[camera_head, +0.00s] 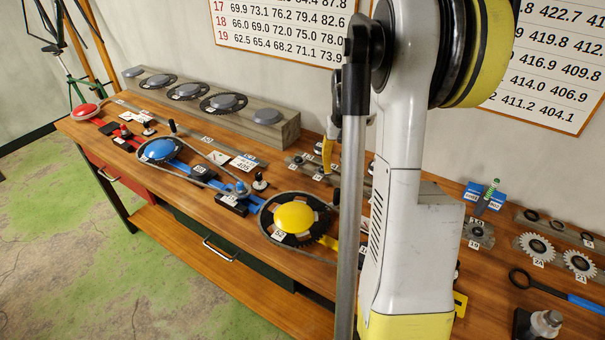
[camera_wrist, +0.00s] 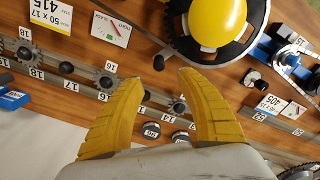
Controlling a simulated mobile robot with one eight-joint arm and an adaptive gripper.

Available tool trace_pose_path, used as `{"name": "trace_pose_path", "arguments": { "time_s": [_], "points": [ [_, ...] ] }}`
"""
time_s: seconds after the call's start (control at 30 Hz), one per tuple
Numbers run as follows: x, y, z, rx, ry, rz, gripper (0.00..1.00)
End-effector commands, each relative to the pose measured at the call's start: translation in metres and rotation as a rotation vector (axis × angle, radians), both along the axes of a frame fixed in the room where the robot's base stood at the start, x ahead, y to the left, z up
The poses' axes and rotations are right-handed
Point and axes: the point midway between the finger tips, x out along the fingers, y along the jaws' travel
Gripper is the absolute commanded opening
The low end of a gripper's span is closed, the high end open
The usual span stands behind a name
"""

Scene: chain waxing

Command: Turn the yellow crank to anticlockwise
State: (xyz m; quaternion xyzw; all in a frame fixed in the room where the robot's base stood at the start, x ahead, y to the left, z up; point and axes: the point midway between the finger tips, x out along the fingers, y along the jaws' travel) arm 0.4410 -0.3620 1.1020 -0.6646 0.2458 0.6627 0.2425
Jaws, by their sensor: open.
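A yellow dome (camera_head: 293,217) sits at the centre of a dark toothed ring on the bench, with a yellow bar partly visible to its right. The dome also shows at the top of the wrist view (camera_wrist: 217,22), with the dark ring (camera_wrist: 258,22) around it. A black round knob (camera_wrist: 159,63) stands just beyond my fingertips; I cannot tell whether it is the crank's handle. My gripper (camera_wrist: 163,79) has two yellow fingers, spread apart with nothing between them. In the head view one yellow finger (camera_head: 328,153) shows beside my arm, which hides the rest.
Along the wooden bench (camera_head: 240,255) stand a blue dome (camera_head: 159,150) and a red dome (camera_head: 85,110) with their assemblies. Small labelled sprockets (camera_wrist: 105,78) lie near my left finger. A grey block (camera_head: 265,118) with several chainrings stands against the wall. Loose sprockets (camera_head: 536,247) lie at right.

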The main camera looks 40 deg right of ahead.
Motion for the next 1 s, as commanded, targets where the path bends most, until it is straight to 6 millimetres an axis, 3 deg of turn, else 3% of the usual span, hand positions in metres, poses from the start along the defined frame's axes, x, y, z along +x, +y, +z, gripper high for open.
{"name": "trace_pose_path", "arguments": {
  "time_s": [0.17, 0.63, 0.8, 1.0],
  "points": [
    [-0.002, -0.005, -0.013, 0.006, 0.007, -0.009, 0.43],
    [-0.002, -0.005, -0.097, 0.005, 0.006, -0.008, 0.43],
    [-0.002, -0.005, -0.109, 0.005, 0.005, -0.008, 0.43],
    [-0.002, -0.004, -0.111, 0.005, 0.005, -0.008, 0.43]
  ]
}}
